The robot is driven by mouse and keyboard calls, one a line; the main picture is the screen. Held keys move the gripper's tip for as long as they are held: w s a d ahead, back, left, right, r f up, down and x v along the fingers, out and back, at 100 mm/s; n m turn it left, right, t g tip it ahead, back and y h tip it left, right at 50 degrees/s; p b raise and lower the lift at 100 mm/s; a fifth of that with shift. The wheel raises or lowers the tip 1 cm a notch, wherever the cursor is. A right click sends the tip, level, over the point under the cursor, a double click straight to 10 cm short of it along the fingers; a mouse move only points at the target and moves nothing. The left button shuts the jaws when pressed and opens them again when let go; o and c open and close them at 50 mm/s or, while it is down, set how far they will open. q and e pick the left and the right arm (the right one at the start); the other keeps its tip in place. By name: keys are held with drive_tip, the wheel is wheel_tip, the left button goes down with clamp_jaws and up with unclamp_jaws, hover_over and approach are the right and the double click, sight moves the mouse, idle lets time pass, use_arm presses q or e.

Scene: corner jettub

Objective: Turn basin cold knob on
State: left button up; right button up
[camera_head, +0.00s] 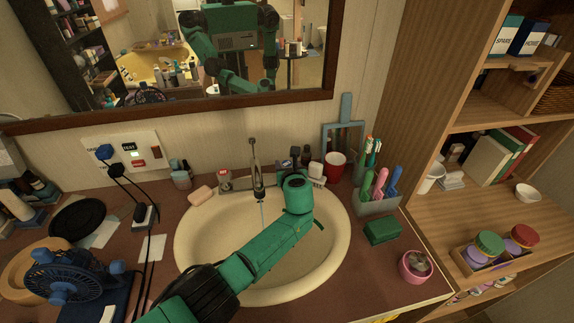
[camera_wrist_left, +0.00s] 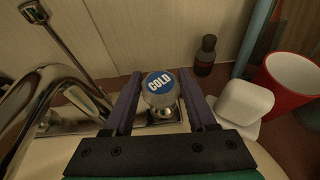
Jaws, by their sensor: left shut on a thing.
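The cold knob (camera_wrist_left: 158,88) is a round metal knob with a blue cap marked COLD, in the middle of the left wrist view. My left gripper (camera_wrist_left: 160,76) has one finger on each side of it and is shut on it. In the head view my left arm reaches across the basin (camera_head: 190,262), with the left gripper (camera_head: 294,170) at its back right rim. The knob is hard to make out there. The metal faucet (camera_head: 256,172) stands left of the gripper, with a thin pale blue streak below its spout. My right gripper is not in view.
A red cup (camera_head: 334,166), a white block-shaped item (camera_wrist_left: 243,101) and a small dark bottle (camera_wrist_left: 205,55) stand right of the knob. A toothbrush holder (camera_head: 376,204) and a green box (camera_head: 382,231) are farther right. Soap (camera_head: 201,195) lies left. A mirror hangs above.

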use_arm(q)
drive_tip(key=shift+d+f+n+y+b, duration=0.1)
drive_tip(key=shift+f+n+y+b, duration=0.15)
drive_tip(key=shift+n+y+b, duration=0.6)
drive_tip(key=shift+r+b, duration=0.15)
drive_tip(key=shift+b, duration=0.25)
drive_tip(key=shift+r, duration=0.15)
drive_tip(key=o, duration=1.4)
